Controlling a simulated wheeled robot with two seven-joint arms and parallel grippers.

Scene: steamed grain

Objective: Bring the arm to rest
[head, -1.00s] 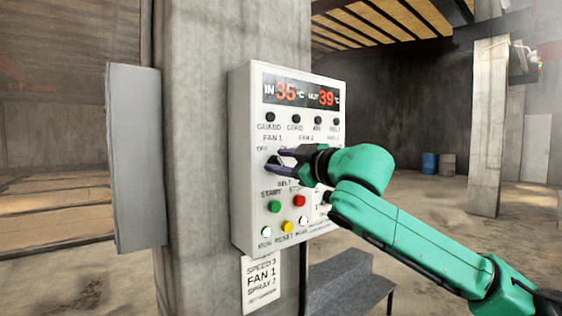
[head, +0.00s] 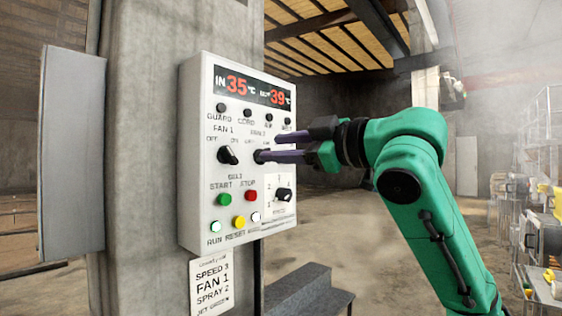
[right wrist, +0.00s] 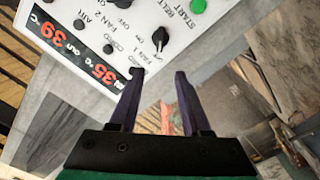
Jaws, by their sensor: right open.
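My right gripper (head: 272,145) is open and empty in front of the white control panel (head: 190,170), on the right of the FAN 1 knob. Its green arm comes in from the right. The black FAN 1 knob (head: 228,155) is uncovered, with a gap to the fingers. The fingers cover the FAN 2 area in the head view. In the right wrist view the two dark purple fingers (right wrist: 159,76) stand apart with nothing between them, and the FAN 1 knob (right wrist: 160,38) lies beyond their tips. My left gripper is not in view.
The panel is on a concrete pillar (head: 140,130), with a grey metal plate (head: 72,150) to its left. A paper label (head: 210,283) hangs below it. A grey step-like block (head: 305,292) stands lower right. Equipment (head: 540,235) is at the far right; open floor lies behind my arm.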

